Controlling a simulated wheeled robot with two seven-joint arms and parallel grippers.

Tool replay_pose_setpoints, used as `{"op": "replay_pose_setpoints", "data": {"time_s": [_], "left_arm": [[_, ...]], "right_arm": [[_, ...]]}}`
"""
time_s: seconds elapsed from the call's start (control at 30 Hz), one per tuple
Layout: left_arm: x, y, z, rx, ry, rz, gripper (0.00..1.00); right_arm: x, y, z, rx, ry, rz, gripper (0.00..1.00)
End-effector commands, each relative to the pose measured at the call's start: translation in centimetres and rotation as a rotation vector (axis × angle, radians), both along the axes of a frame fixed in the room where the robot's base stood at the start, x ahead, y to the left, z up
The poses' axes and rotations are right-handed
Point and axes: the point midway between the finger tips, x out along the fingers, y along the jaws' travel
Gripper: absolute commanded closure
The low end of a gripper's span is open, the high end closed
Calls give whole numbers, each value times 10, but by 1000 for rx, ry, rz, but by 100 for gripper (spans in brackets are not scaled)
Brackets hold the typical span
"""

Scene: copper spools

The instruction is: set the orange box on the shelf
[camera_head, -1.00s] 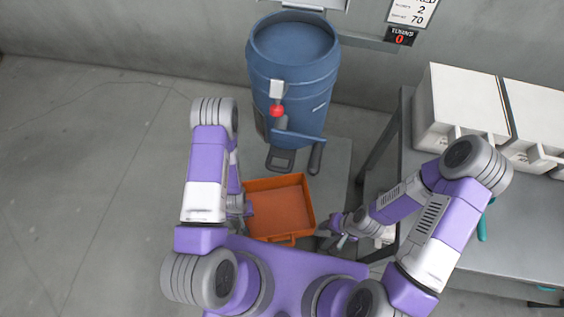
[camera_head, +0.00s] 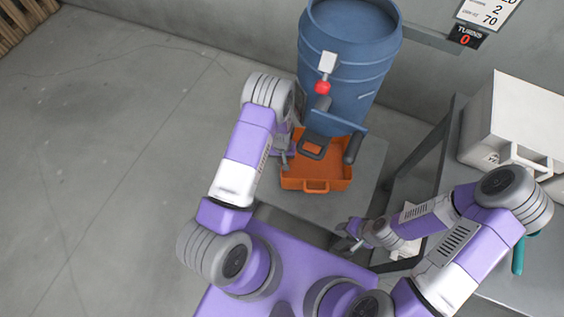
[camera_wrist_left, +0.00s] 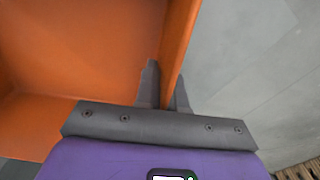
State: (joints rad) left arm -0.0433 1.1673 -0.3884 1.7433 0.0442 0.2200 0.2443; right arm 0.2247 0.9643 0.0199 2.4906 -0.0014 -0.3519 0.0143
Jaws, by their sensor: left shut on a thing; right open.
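The orange box (camera_head: 322,172) is an open, empty-looking tray with a front handle, under the outlet of the blue drum; the outlet parts hide some of it. My left gripper (camera_head: 284,158) is at the box's left side. In the left wrist view its two fingers (camera_wrist_left: 165,88) are shut on the box's side wall, one on each side; the orange box (camera_wrist_left: 85,50) fills the left of that view. My right gripper (camera_head: 352,236) is open and empty, apart from the box, at the lower middle. I cannot pick out the shelf for certain.
The blue drum (camera_head: 345,70) has a red knob (camera_head: 323,87) and dark levers over the box. A grey table (camera_head: 490,215) at the right bears a white bin (camera_head: 515,125) and a teal-handled tool (camera_head: 518,255). The floor at the left is clear.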

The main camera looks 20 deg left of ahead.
Motion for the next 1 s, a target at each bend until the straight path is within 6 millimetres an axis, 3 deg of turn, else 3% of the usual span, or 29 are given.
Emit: {"op": "replay_pose_setpoints", "data": {"time_s": [0.03, 0.13, 0.47, 0.5, 0.67, 1.0], "left_arm": [[0, 0, -12, 0, 0, 0, 100], [0, 0, -24, -1, 1, 0, 100], [0, 0, -25, -1, 0, 0, 100], [-1, 0, -26, 0, 0, 0, 90], [0, 0, -25, 0, 0, 0, 66], [0, 0, -22, -1, -1, 0, 66]], "right_arm": [[0, 0, -8, 0, 0, 0, 57], [0, 0, -14, 0, 0, 0, 57], [0, 0, -12, 0, 0, 0, 57], [0, 0, -12, 0, 0, 0, 57], [0, 0, -12, 0, 0, 0, 57], [0, 0, -12, 0, 0, 0, 57]]}}
